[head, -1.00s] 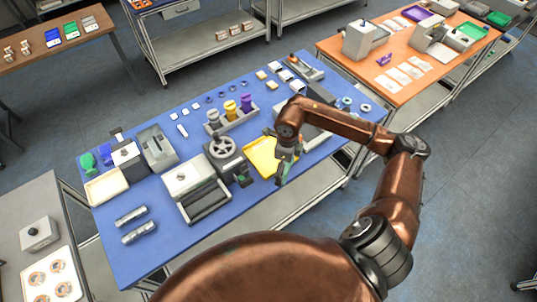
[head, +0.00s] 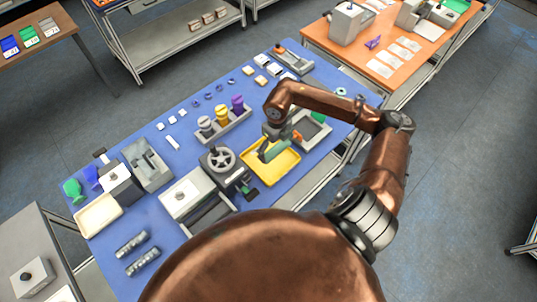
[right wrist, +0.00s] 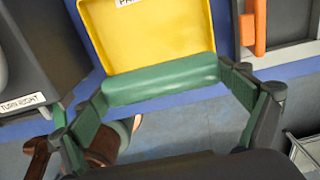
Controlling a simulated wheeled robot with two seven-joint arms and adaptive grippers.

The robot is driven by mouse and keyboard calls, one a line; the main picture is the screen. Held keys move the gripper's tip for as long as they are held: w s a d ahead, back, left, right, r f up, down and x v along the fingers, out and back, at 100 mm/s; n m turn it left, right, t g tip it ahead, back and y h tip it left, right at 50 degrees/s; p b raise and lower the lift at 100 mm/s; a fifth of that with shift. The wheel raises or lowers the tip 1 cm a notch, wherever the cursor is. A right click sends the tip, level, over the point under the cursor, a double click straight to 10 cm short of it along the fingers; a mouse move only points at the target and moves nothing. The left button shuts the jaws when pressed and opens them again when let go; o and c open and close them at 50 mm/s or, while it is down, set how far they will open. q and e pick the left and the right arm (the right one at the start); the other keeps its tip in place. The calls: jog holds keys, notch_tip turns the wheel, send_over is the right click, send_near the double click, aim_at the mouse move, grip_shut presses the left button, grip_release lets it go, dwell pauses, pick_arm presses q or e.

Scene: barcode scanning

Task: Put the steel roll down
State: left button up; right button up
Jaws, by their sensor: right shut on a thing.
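My right gripper (head: 268,148) is over the yellow tray (head: 283,168) on the blue table. It is shut on a roll (right wrist: 165,81), which looks smooth and dull green rather than bare steel in the right wrist view. The roll lies crosswise between the green-padded fingers. In that view it overlaps the edge of the yellow tray (right wrist: 150,40), which bears a partly hidden label. I cannot tell whether the roll touches the tray. Two metallic ribbed rolls (head: 131,243) lie at the table's left front. My left gripper is not in view.
Left of the tray are a handwheel device (head: 217,158) and a grey box (head: 187,193). A holder with coloured bottles (head: 222,125) stands behind. A dark-framed tray (head: 312,130) with an orange-handled item is close on the right. The table's front edge is near.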

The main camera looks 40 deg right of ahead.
aim_at(275, 164)
jog(key=f, duration=0.4)
jog(key=shift+s+a+p, duration=0.1)
jog(key=shift+s+p, duration=0.1)
jog(key=shift+p, duration=0.2)
jog(key=shift+w+f, duration=0.1)
jog(key=shift+f, duration=0.45)
notch_tip(275, 164, down, 3)
jog(key=shift+p, duration=0.4)
jog(key=shift+f, duration=0.25)
jog(key=o, duration=1.2)
jog(key=shift+o, duration=0.5)
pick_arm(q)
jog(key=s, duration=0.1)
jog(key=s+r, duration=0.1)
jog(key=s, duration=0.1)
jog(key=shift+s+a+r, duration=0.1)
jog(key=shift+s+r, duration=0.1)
